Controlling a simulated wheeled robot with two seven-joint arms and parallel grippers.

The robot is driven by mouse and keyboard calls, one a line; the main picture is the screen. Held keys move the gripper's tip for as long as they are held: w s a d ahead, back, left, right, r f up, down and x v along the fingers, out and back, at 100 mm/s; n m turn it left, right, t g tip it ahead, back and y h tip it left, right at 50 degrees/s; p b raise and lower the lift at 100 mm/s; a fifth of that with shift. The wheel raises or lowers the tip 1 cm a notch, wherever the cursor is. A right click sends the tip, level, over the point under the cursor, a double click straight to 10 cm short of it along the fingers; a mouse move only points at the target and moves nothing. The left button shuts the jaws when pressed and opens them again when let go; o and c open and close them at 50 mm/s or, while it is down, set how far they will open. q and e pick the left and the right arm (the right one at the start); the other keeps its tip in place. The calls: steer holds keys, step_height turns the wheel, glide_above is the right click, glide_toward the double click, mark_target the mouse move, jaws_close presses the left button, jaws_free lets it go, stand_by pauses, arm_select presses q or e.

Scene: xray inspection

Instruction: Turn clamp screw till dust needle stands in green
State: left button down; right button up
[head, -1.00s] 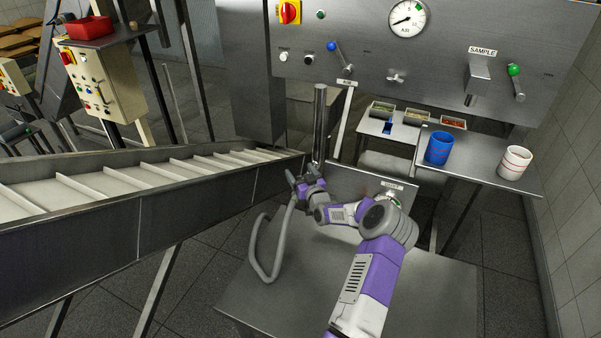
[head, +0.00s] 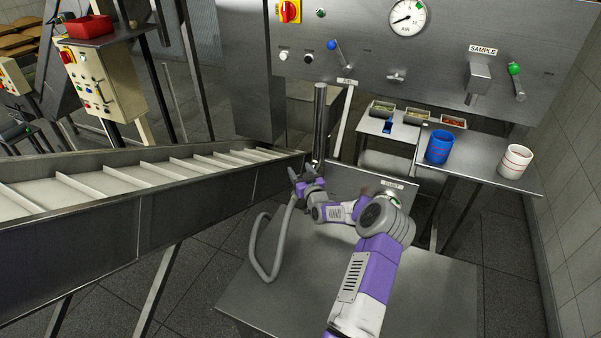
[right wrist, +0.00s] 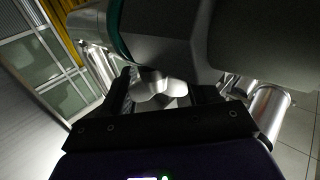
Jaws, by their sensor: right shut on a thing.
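The clamp screw (right wrist: 160,88) shows in the right wrist view as a bright metal winged knob between my dark fingers. My right gripper (right wrist: 163,96) is shut on it. In the head view the right gripper (head: 299,180) is beside the foot of an upright steel pipe (head: 319,125), where a grey hose (head: 256,240) hangs; the screw itself is too small to tell there. A small dial (head: 394,198) with some green shows under a label plate on the low panel. My right arm covers most of it, so its needle cannot be read. My left gripper is out of view.
A slatted conveyor (head: 140,205) ends left of the pipe. A steel table (head: 440,285) lies under my right arm. A large gauge (head: 407,17) with a green mark is on the upper panel. A blue cup (head: 438,149) and a white cup (head: 515,162) stand on the right shelf.

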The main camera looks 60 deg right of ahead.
steer(key=shift+s+d+m+g+h+b, duration=0.15)
steer(key=shift+m+g+h+b, duration=0.8)
steer(key=shift+m+g+h, duration=0.6)
steer(key=shift+s+d+m+g+h+b, duration=0.15)
steer(key=shift+m+g+h+b, duration=0.95)
steer(key=shift+g, duration=0.75)
steer(key=shift+m+g+h, duration=0.25)
steer(key=shift+m+g, duration=0.05)
steer(key=shift+m, duration=0.05)
steer(key=o, duration=1)
steer(key=shift+c, duration=0.2)
steer(key=v, duration=0.7)
steer(key=shift+s+a, duration=0.25)
steer(key=shift+a, duration=0.05)
